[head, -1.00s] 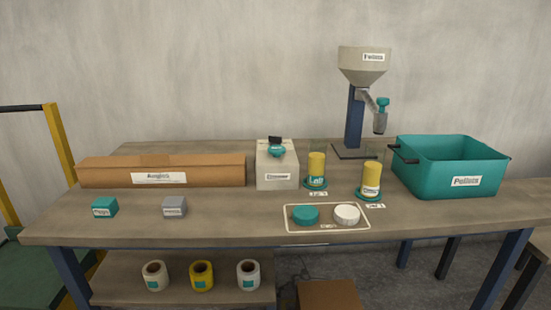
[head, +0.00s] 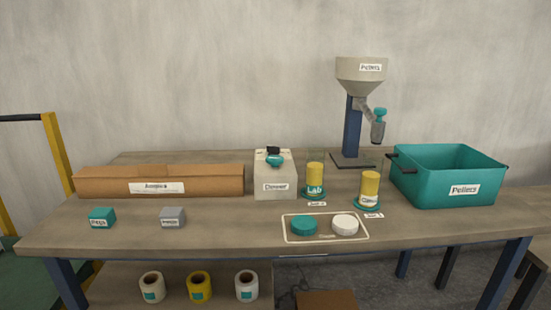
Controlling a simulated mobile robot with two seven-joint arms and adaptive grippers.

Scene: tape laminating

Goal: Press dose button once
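A pale box-shaped doser (head: 275,180) with a label on its front stands at the middle of the table. A teal round part (head: 274,160), which looks like its button, sits on its top front, with a small black piece behind it. Two yellow-filled containers stand right of the doser on teal bases: one labelled Lab (head: 314,178) and another (head: 370,187) further right. Neither of my grippers shows in the head view, so nothing is seen touching the doser.
A long brown carton (head: 160,178) lies left of the doser. A teal block (head: 102,217) and a grey block (head: 173,216) sit in front of it. A tray (head: 326,239) holds a teal lid and a white lid. A teal pellet bin (head: 448,178) and a hopper stand (head: 352,130) are at right.

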